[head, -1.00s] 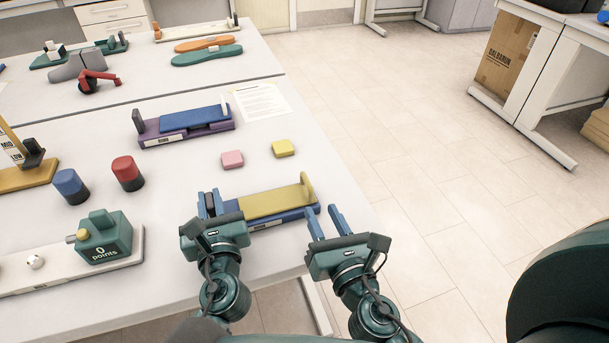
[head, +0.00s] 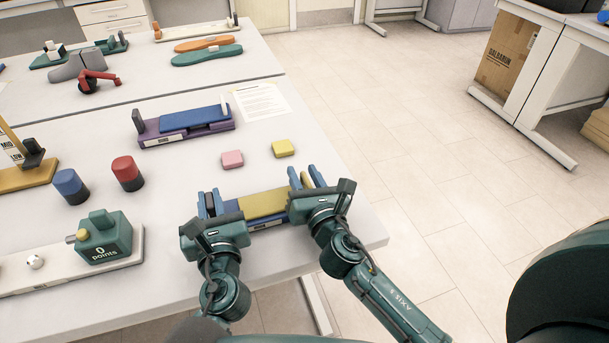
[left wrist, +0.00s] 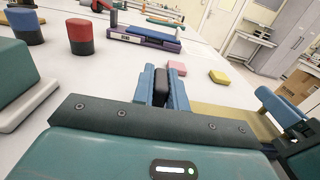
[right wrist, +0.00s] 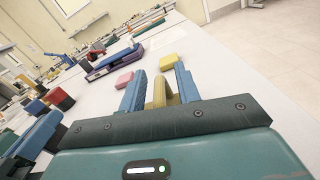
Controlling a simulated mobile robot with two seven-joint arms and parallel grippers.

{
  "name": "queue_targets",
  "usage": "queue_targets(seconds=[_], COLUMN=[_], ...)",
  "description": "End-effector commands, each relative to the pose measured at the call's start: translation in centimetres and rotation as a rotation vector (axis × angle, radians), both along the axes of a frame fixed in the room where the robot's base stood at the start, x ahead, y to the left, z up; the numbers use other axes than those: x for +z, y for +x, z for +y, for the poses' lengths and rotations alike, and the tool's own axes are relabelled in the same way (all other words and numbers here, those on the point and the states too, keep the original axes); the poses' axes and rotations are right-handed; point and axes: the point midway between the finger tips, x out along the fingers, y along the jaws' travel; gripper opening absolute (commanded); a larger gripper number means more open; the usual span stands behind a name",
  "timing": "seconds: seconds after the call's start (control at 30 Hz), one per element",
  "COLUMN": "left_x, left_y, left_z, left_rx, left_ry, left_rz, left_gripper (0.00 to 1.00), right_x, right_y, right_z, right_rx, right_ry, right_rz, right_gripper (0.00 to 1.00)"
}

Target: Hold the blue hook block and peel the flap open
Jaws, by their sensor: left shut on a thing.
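The near test block has a blue base (head: 281,217) with a yellow flap (head: 262,204) lying flat along its top. A dark post stands at its left end, and a yellow upright tab (right wrist: 159,93) stands at the flap's right end. My left gripper (head: 208,204) is shut on the dark post (left wrist: 161,86), one blue finger on each side. My right gripper (head: 305,179) is open, its fingers on either side of the yellow tab, with gaps showing in the right wrist view. The palms hide parts of the base.
A pink block (head: 232,159) and a yellow block (head: 283,148) lie just behind. A purple-based block with a blue top (head: 195,117) sits further back. Blue and red cylinders (head: 127,173) and a green points box (head: 104,237) stand left. The table's right edge is close to the right gripper.

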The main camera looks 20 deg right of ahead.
Motion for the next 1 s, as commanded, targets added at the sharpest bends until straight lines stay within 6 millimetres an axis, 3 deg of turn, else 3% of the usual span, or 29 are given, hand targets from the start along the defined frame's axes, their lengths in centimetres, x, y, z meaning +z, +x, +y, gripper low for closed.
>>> queue_targets(seconds=[0.4,1.0], left_x=[-0.01,-0.01], left_y=[-0.01,-0.02], left_z=[0.00,-0.05], left_rx=[0.000,-0.001], left_ry=[0.000,0.000], left_rz=[0.000,0.000], left_gripper=[0.00,0.00], right_x=[0.01,0.43], right_y=[-0.05,-0.03], right_z=[0.03,0.22], right_rx=[0.001,0.004], right_ry=[0.001,-0.020], right_rz=[0.000,-0.004], right_gripper=[0.01,0.00])
